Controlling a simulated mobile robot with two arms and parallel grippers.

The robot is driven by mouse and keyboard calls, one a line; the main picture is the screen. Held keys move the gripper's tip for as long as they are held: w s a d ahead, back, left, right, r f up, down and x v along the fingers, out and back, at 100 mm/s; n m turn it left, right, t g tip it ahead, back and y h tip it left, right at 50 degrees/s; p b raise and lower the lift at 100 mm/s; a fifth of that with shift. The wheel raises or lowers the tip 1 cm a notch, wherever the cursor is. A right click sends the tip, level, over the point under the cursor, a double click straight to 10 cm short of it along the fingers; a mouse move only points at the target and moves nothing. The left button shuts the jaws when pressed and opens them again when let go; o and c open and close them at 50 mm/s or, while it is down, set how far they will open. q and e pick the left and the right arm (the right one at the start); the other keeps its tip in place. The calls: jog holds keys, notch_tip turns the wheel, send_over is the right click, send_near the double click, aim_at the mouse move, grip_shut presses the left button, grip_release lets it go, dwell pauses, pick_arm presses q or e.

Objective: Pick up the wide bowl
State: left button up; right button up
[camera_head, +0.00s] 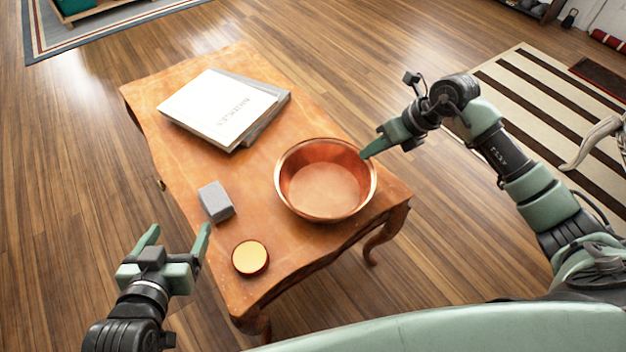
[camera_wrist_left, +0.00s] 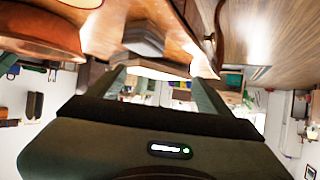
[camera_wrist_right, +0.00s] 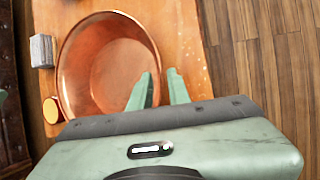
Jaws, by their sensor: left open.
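The wide bowl (camera_head: 325,187) is a round copper bowl standing upright on the wooden table near its right end. It also shows in the right wrist view (camera_wrist_right: 100,75) and partly in the left wrist view (camera_wrist_left: 38,32). My right gripper (camera_head: 371,152) is at the bowl's right rim. In the right wrist view its fingers (camera_wrist_right: 162,78) are a narrow gap apart, one over the bowl's inside and one outside. I cannot tell whether they press on the wall. My left gripper (camera_head: 178,236) is open and empty beside the table's front left edge.
On the wooden table (camera_head: 265,195) lie a grey block (camera_head: 216,202), a round gold-topped tin (camera_head: 250,258) and a stack of books (camera_head: 218,108). The block and tin stand left of the bowl. Wooden floor (camera_head: 70,190) surrounds the table, with a striped rug (camera_head: 540,85) at right.

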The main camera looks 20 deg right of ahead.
aim_at(350, 167)
jog(key=shift+x, duration=1)
jog(key=b+x, duration=0.1)
jog(key=x, duration=0.1)
jog(key=b+x, duration=0.1)
jog(key=x, duration=0.2)
jog(key=shift+s+a, duration=0.1)
jog(key=shift+s, duration=0.15)
pick_arm(q)
jog(key=w+d+r+t+h, duration=0.1)
jog(key=w+d+r+t, duration=0.1)
jog(key=r+t, duration=0.3)
jog(key=shift+w+d+r+t+h, duration=0.25)
jog(key=shift+w+r+h, duration=0.2)
jog(key=shift+r, duration=1.9)
pick_arm(e)
jog(key=shift+r, duration=0.1)
grip_shut()
pick_arm(q)
jog(key=shift+a, duration=0.1)
